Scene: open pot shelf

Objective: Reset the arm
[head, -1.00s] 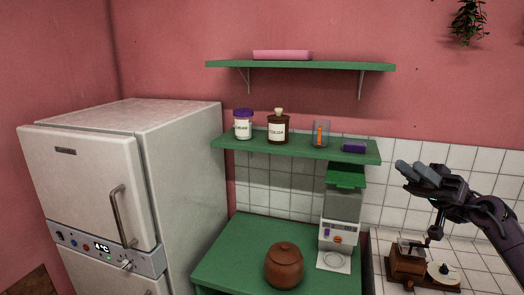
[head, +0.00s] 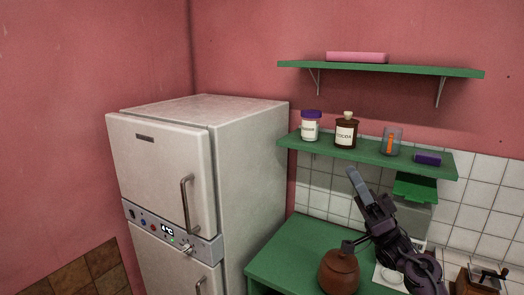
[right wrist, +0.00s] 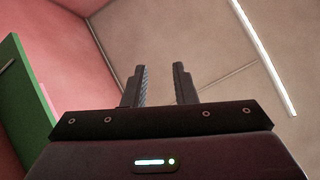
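My right gripper (head: 354,172) is raised in front of the green counter and the lower shelf, with its fingers pointing up. In the right wrist view its two fingers (right wrist: 160,70) stand apart with nothing between them, so it is open and empty. Behind them are the pink wall and the pale ceiling with a light strip. My left gripper is not in view.
The fridge (head: 165,170) stands left. A brown pot (head: 338,273) sits on the counter beside my right arm.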

